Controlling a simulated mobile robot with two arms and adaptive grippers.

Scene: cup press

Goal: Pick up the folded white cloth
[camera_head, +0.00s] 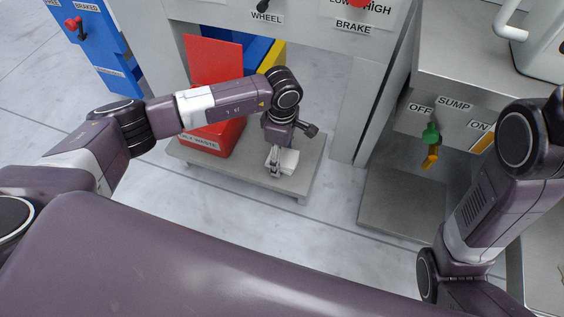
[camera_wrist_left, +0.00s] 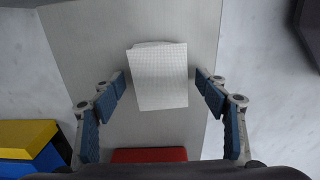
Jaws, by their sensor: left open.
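The folded white cloth (camera_wrist_left: 158,78) lies on a grey metal platform (camera_wrist_left: 90,50). In the left wrist view it sits in the middle, a little beyond and between the fingertips. My left gripper (camera_wrist_left: 160,84) is open, with blue-padded fingers on either side of the cloth and a gap on both sides. In the head view the left gripper (camera_head: 274,162) points down at the cloth (camera_head: 288,161), partly covering it. My right arm shows at the right of the head view, but its gripper is out of view.
A red bin (camera_head: 212,139) labelled for waste stands on the platform left of the gripper, with blue and yellow bins behind it. A grey machine frame (camera_head: 366,90) rises to the right.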

